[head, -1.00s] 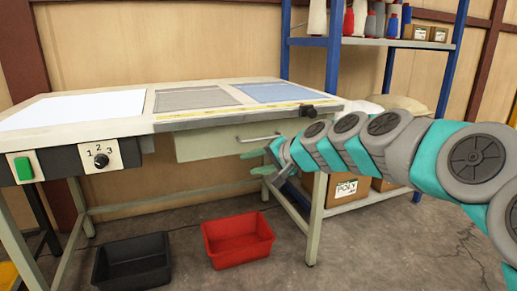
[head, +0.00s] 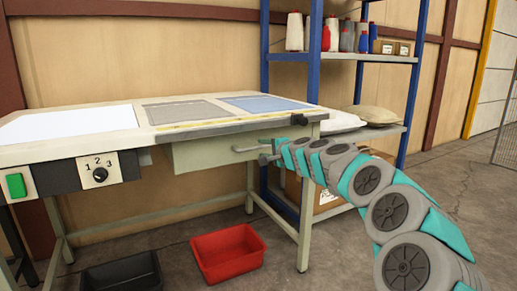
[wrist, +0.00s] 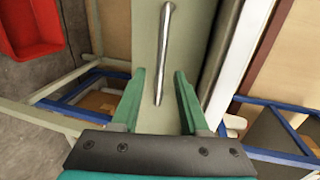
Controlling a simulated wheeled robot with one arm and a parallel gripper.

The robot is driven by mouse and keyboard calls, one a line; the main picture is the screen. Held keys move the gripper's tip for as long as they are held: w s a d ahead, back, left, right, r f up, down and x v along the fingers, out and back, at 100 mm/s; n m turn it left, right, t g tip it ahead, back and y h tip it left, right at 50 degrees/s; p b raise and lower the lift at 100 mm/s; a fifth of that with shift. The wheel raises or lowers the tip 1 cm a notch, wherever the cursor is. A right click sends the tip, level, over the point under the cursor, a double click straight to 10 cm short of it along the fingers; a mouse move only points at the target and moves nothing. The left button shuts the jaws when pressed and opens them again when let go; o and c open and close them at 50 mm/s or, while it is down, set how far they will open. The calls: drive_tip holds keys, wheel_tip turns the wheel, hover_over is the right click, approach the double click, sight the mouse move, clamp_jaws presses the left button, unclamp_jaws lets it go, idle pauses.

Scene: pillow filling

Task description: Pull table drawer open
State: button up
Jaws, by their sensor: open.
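The table drawer (head: 205,154) is a pale grey-green panel under the right part of the table top, and it looks shut. Its metal bar handle (head: 252,148) runs across the front. My gripper (head: 266,155) is at the right end of the handle in the head view, its fingers partly hidden by the wrist. In the wrist view my gripper (wrist: 160,72) is open, with two green fingers pointing at the drawer front. The lower end of the handle (wrist: 164,50) lies between the fingers in the picture; I cannot tell whether they touch it.
The table (head: 70,138) has a switch panel (head: 98,170) at the left. A red bin (head: 228,254) and a black bin (head: 122,273) stand on the floor below. A blue shelf rack (head: 313,100) stands behind on the right. Floor to the right is clear.

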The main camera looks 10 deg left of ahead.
sight(258, 148)
drive_tip(key=x, duration=0.4)
clamp_jaws()
idle(0.4)
drive_tip(key=shift+f, duration=0.1)
idle(1.0)
